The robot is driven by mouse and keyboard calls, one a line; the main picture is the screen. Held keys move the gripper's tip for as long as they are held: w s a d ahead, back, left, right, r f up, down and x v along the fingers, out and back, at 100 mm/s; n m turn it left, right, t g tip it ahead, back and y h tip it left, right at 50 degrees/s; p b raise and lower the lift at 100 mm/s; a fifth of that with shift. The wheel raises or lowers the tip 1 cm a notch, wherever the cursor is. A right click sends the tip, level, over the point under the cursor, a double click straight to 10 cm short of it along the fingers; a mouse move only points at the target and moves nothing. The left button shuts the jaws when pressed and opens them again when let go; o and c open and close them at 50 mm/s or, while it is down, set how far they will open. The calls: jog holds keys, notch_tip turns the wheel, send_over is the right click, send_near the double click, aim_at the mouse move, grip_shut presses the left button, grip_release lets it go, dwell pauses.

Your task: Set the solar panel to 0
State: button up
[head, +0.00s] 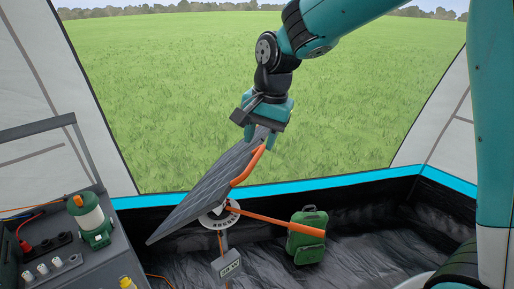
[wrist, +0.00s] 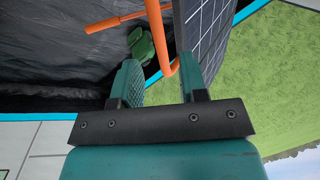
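The solar panel (head: 205,188) is a dark gridded sheet, tilted steeply on a post. Its upper end is beside my gripper (head: 261,140). An orange handle (head: 246,167) runs along its right edge. A white round dial (head: 220,216) with small marks sits at the pivot; I cannot read its setting. A sign (head: 230,264) below shows a figure in W. In the wrist view the panel (wrist: 213,30) is right of my gripper (wrist: 160,65). The fingers are apart, with the end of the orange handle (wrist: 157,30) between them, closer to the right finger. Contact is unclear.
An orange bar (head: 285,222) sticks out right from the pivot. A green canister (head: 308,236) stands behind it. A grey bench (head: 75,270) with a lantern (head: 92,222) and plugs is at left. Grass lies beyond the tent opening.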

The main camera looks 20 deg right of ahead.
aim_at(256, 157)
jog(key=shift+w+a+f+p, duration=0.15)
jog(key=shift+f, duration=0.95)
jog(key=shift+w+a+f+p, duration=0.1)
jog(key=shift+a+f+p, duration=0.05)
jog(key=shift+f, duration=0.9)
jog(key=shift+c, duration=0.5)
grip_shut()
